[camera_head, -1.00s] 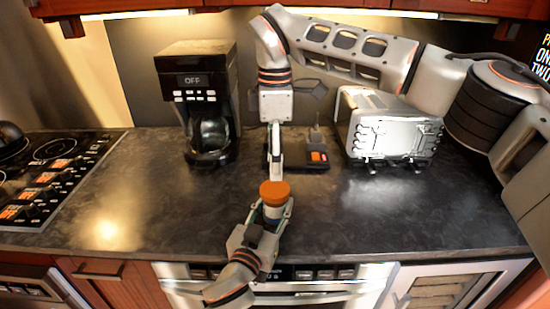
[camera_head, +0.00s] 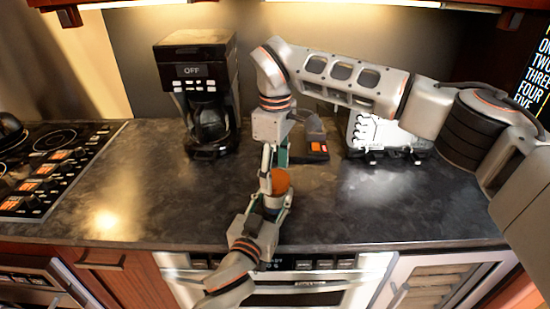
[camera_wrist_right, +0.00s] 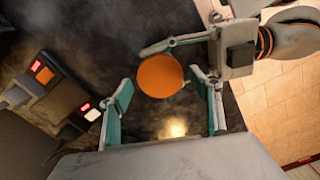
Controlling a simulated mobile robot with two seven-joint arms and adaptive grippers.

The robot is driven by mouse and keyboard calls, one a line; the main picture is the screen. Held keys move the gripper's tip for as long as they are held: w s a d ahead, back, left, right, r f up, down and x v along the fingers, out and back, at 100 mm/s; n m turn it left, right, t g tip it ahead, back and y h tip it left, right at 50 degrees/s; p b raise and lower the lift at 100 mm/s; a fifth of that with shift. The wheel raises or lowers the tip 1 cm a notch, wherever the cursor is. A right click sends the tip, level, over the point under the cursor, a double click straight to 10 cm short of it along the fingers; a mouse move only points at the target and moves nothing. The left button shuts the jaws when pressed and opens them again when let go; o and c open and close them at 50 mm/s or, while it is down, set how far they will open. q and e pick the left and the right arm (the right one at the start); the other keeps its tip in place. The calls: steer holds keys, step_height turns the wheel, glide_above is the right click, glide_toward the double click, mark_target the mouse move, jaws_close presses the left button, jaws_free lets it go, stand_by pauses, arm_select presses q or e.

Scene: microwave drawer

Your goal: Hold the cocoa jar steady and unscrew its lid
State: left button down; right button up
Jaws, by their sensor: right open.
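The cocoa jar stands upright near the counter's front edge, with an orange lid (camera_head: 280,181) on top. Only a little of its pale body (camera_head: 272,203) shows in the head view. My left gripper (camera_head: 270,208) reaches in from the front and is shut around the jar's body, below the lid. My right gripper (camera_head: 273,167) is open and points down at the jar, its fingers close to the lid. In the right wrist view the round lid (camera_wrist_right: 160,76) lies between and just beyond the two spread fingers; no finger clearly touches it.
A black coffee maker (camera_head: 198,90) stands at the back left. A small dark device with an orange panel (camera_head: 310,146) sits behind the jar. A silver toaster (camera_head: 380,135) stands right, partly behind my right arm. A stove (camera_head: 50,170) is at the left. The counter left of the jar is clear.

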steer(key=shift+f, duration=0.55)
steer(key=c, duration=1.2)
